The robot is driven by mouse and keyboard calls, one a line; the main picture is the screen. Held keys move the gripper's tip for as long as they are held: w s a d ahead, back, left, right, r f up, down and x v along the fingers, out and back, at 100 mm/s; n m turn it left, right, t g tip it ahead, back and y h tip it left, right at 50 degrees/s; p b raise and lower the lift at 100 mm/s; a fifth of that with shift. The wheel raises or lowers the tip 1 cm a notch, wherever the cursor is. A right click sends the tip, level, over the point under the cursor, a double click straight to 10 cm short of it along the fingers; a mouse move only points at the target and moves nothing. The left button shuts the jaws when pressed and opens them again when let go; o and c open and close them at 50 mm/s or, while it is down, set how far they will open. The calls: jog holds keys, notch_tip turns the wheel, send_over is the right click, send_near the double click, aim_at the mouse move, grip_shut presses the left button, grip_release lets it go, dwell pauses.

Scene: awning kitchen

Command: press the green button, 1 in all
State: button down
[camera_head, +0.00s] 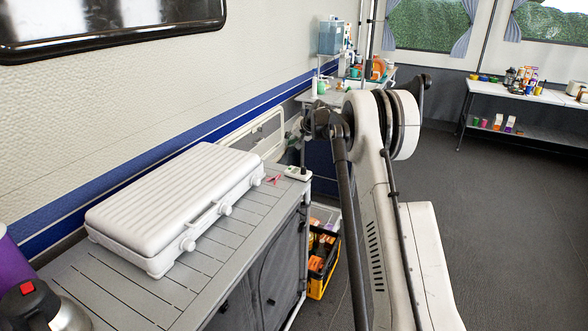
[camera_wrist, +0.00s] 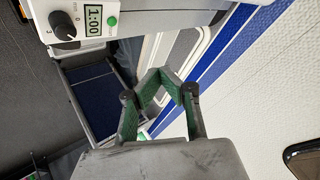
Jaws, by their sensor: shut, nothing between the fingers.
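The green button (camera_wrist: 112,21) is a small round button on a white timer (camera_wrist: 75,28) at the top left of the wrist view. The timer also has a black knob and a display reading 1:00. In the head view the small white timer (camera_head: 297,173) lies at the far end of the grey slatted counter (camera_head: 105,285). My gripper (camera_wrist: 161,72) is shut and empty, its green-lined fingers meeting at the tips. In the wrist view it shows below and right of the button, apart from it. I cannot make out the fingers in the head view.
A closed white stove case (camera_head: 175,200) fills much of the counter. A small red item (camera_head: 272,180) lies left of the timer. A yellow and black crate (camera_head: 322,265) stands on the floor beside the counter. A kettle (camera_head: 45,308) stands at the near left.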

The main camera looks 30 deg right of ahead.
aim_at(290, 168)
jog(key=shift+f, duration=0.15)
jog(key=shift+f+b, duration=2)
jog(key=shift+f, duration=2.3)
jog(key=shift+f+b, duration=0.35)
jog(key=shift+f, duration=0.05)
jog(key=shift+f, duration=0.3)
jog(key=shift+r, duration=0.8)
jog(key=shift+r+p, duration=0.9)
jog(key=shift+r, duration=1.55)
